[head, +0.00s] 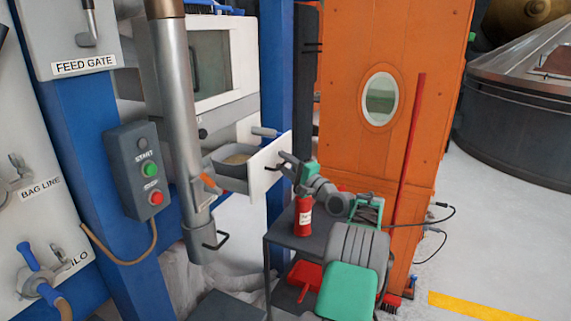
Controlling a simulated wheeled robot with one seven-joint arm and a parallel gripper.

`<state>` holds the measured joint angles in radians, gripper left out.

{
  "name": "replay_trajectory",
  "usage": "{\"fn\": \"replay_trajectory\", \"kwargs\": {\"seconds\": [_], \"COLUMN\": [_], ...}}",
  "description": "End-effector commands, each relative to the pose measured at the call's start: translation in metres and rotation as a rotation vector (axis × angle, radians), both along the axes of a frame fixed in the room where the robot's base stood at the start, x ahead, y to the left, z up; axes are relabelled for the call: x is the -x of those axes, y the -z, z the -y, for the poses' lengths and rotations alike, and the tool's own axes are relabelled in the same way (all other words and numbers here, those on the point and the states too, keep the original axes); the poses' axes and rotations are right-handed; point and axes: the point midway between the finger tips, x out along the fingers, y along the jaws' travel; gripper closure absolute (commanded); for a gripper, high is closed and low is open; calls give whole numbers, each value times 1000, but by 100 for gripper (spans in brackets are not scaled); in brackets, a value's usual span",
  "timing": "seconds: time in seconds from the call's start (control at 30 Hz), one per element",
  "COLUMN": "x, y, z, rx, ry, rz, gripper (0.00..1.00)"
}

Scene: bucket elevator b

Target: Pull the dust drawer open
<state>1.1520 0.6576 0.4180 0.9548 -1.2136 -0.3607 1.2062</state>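The dust drawer has a white front panel (264,176) and a grey bin behind it with pale dust inside. It stands out from the white machine cabinet (226,68), so the inside of the bin shows from above. My gripper (277,166) is at the right side of the drawer front, at its dark handle. The fingers look very close to the handle or touching it. They are small and overlap the handle, so I cannot tell whether they are shut on it.
A grey pipe (174,95) hangs left of the drawer. A blue post (276,75) stands behind it. An orange tower (352,45) stands at right. Open floor (500,235) lies farther right.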

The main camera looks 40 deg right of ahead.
Motion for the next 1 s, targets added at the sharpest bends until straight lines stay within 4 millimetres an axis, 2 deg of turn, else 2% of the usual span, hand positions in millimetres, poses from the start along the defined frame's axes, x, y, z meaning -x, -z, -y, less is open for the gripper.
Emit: {"fn": "replay_trajectory", "kwargs": {"seconds": [0.23,0.5,0.63,1.0], "x": [6,57,74,78], "y": [2,11,14,14], "z": [1,-1,-3,-4], "rx": [-3,-3,-2,-1], "ry": [1,5,4,1], "rz": [-1,-1,-1,0], "gripper": [67,67,67,67]}}
